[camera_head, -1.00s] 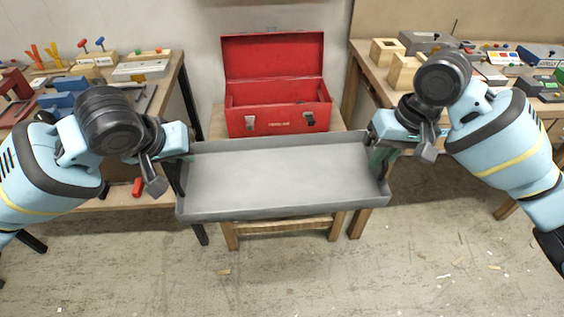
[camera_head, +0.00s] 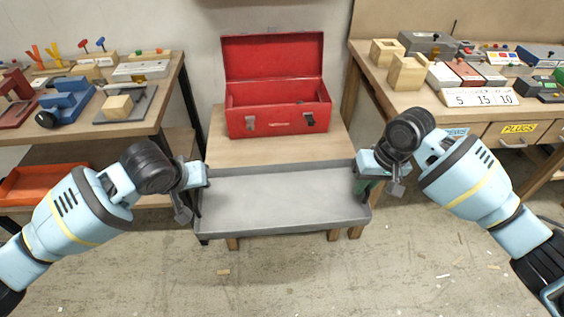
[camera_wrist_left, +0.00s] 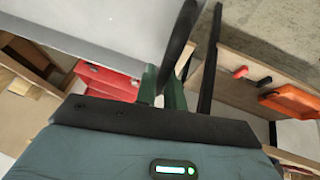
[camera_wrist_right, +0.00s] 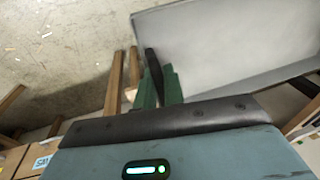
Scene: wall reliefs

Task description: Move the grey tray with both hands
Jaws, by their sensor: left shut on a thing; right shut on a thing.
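The grey tray (camera_head: 282,203) is a shallow, empty rectangular tray, held in front of the wooden stand and roughly level. My left gripper (camera_head: 194,192) is at its left end and my right gripper (camera_head: 364,182) at its right end. In the left wrist view, the green fingers (camera_wrist_left: 163,88) are shut on a dark handle at the tray's end. In the right wrist view, the green fingers (camera_wrist_right: 159,88) are likewise shut on a dark handle beside the tray (camera_wrist_right: 230,45). The exact finger contact is partly hidden in the head view.
An open red toolbox (camera_head: 277,100) stands at the back of the wooden stand (camera_head: 230,150), whose front top is bare. Workbenches with toys and blocks flank it at left (camera_head: 150,120) and right (camera_head: 400,98). An orange bin (camera_head: 40,183) sits on the left lower shelf.

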